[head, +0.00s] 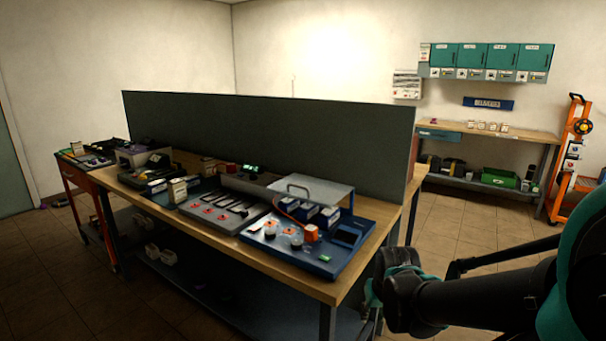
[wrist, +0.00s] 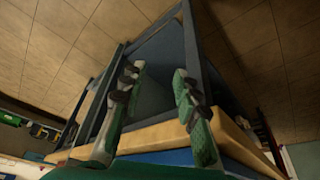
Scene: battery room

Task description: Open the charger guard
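My gripper (head: 372,296) is low at the bench's right front corner, apart from the guard and partly hidden behind my arm. In the wrist view my gripper's two green fingers (wrist: 158,72) are spread with nothing between them. The guard cannot be made out in that view.
The wooden bench (head: 290,285) holds a grey board (head: 225,208) left of the blue one. A tall dark partition (head: 260,135) stands behind them. An orange bottle-like part (head: 311,233) and round knobs sit on the blue board.

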